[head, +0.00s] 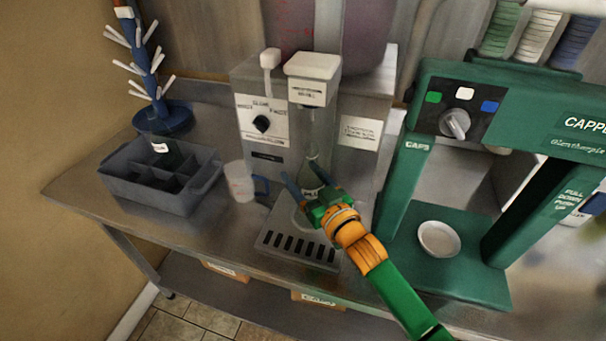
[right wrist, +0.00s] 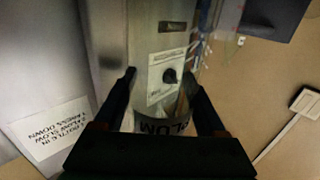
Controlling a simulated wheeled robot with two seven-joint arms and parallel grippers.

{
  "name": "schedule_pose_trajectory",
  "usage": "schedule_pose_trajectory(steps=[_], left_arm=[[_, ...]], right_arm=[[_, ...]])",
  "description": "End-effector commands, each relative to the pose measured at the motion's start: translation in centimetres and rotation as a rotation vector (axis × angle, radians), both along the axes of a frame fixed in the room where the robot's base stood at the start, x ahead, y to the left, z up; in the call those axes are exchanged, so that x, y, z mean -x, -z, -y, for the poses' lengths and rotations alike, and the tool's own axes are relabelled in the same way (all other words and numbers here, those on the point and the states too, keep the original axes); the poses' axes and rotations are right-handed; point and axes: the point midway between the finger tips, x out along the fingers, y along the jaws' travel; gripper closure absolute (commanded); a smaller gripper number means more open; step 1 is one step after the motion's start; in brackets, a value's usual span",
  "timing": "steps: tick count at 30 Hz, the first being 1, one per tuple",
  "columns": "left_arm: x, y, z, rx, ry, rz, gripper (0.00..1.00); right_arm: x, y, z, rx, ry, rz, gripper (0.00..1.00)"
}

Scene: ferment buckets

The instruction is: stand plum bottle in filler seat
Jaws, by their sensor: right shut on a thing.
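The clear plum bottle (head: 311,178) stands roughly upright below the filler's spout block (head: 312,93). Its dark label reading "PLUM" shows in the right wrist view (right wrist: 160,127). My right gripper (head: 307,183) is shut on the bottle, with one finger on each side. The filler (head: 262,155) is a steel machine with a black knob. Its seat area is behind and below the gripper, partly hidden, so I cannot tell whether the bottle's base touches it. The slotted drip tray (head: 298,245) lies in front. My left gripper is not in view.
A blue bottle tree (head: 160,118) is behind the crate. A green capper (head: 400,175) with a white dish (head: 438,238) stands close on the right.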

Motion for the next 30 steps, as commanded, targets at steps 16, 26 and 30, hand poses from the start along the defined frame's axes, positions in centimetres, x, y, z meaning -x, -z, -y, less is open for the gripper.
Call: schedule_pose_trajectory(steps=[16,26,30], left_arm=[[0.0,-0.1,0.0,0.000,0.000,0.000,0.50],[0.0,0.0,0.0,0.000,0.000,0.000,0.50],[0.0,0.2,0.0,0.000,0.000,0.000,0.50]], right_arm=[[0.0,0.2,0.0,-0.001,0.000,0.002,0.03],[0.5,0.4,0.3,0.000,0.000,-0.001,0.00],[2.5,0.4,1.3,0.000,0.000,-0.001,0.00]])
